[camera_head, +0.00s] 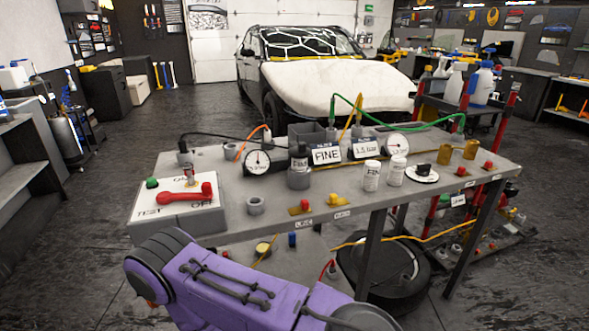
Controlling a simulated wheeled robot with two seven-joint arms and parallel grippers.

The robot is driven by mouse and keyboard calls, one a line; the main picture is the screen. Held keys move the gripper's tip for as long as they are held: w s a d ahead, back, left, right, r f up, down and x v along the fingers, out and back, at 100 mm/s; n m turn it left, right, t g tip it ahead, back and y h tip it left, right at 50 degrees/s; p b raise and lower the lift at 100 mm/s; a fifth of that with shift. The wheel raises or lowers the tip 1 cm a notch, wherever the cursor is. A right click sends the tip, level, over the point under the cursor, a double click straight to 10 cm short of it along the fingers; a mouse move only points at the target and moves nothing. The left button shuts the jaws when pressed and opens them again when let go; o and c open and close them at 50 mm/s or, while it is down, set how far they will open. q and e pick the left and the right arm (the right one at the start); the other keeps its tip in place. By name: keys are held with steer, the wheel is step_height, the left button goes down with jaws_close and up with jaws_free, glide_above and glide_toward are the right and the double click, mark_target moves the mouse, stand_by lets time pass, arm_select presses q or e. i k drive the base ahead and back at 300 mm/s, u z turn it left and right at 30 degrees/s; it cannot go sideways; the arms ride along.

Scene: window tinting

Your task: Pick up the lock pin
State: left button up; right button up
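I cannot tell for sure which small part is the lock pin. A small upright metal pin with a reddish part (189,174) stands at the back of a white switch box (152,211) on the table's left end. A red lever (184,195) lies across the box top, beside a green button (152,183). Small red-topped (305,205) and yellow-topped (333,200) pieces sit along the table's front edge. A purple arm of mine crosses the bottom of the view. Neither gripper shows, so nothing is seen held.
The grey table (420,198) also bears gauges (257,162), white bottles (371,176), a FINE sign (326,154), grey cylinders (299,178) and hoses. A dark tyre (385,273) lies below. A car (330,85) stands behind. The left floor is open.

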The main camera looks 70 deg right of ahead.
mark_target(190, 174)
steer(key=z, duration=2.1)
